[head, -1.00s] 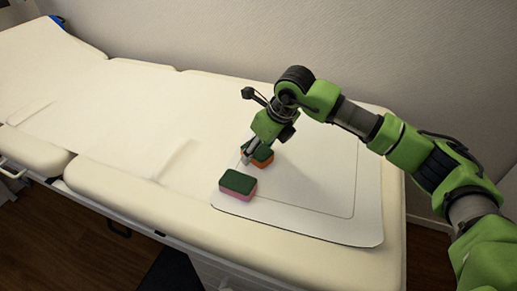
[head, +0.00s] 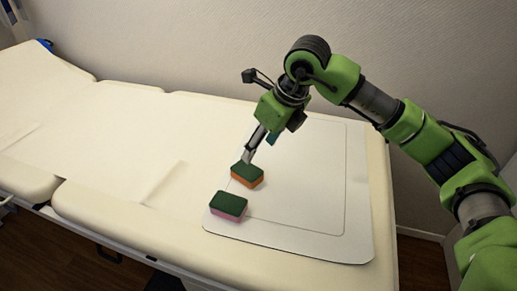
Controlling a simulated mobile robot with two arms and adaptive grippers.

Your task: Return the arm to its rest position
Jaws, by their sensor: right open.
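My right arm comes in from the right in the head view. Its gripper (head: 249,154) points down and is open, just above and behind the orange sponge (head: 247,175) with a green top. I cannot tell whether a fingertip still touches that sponge. A pink sponge (head: 228,206) with a green top lies in front of it, to the left. Both sponges rest flat on the white mat (head: 345,248). My left gripper is not in view.
The mat lies on a cream padded couch (head: 125,120) along a grey wall (head: 200,45). The couch to the left of the mat is clear apart from a pale sheet. Dark floor (head: 60,255) shows below the front edge.

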